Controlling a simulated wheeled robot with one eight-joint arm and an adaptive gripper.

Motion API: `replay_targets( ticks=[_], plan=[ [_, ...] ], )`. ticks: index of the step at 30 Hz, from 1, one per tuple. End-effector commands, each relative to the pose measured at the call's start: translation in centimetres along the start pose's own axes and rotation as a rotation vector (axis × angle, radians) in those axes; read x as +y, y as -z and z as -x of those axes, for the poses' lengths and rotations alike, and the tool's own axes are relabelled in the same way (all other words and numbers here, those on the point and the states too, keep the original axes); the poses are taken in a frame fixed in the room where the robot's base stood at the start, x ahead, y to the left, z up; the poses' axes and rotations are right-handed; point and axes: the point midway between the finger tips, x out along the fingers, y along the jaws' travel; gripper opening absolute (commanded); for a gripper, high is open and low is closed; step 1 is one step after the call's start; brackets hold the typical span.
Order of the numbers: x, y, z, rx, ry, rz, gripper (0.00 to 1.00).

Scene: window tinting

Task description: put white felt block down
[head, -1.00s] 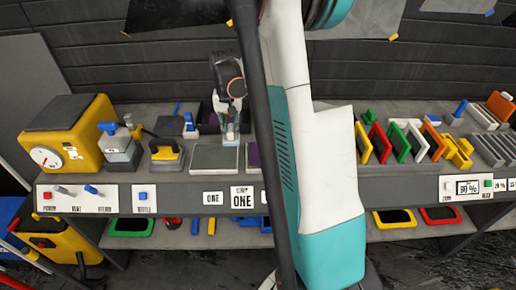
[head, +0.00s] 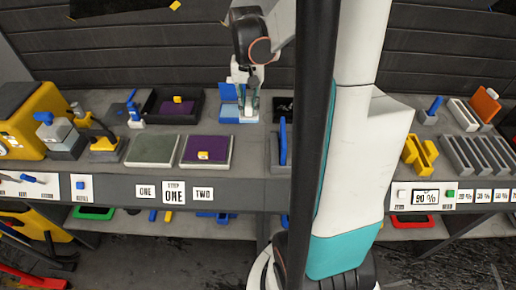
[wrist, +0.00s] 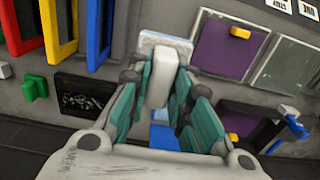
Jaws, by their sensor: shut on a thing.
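My gripper (wrist: 162,92) is shut on the white felt block (wrist: 160,78), a pale block between its teal fingers in the wrist view. In the head view my gripper (head: 250,108) is low over the bench, right of the purple pad. A light-blue pad or tray (head: 230,113) lies just under and beside it; its pale edge (wrist: 165,39) shows beyond the block in the wrist view. The block's lower end is close to it, but I cannot tell whether they touch.
A purple pad (head: 193,154) with a yellow block on it and a grey-green pad (head: 152,150) lie to the left. A black tray (head: 156,107) stands behind them. A blue upright tool (head: 283,141) stands to the right. Colored frames (wrist: 60,27) show in the wrist view.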

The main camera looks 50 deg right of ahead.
Motion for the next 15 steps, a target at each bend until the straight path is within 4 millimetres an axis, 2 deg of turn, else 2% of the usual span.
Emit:
replay_targets(
  ticks=[6, 15],
  plan=[
    [0.0, 0.1, -5.5, 0.000, 0.000, 0.000, 0.00],
    [0.0, 0.1, -12.4, 0.000, 0.000, 0.000, 0.00]
  ],
)
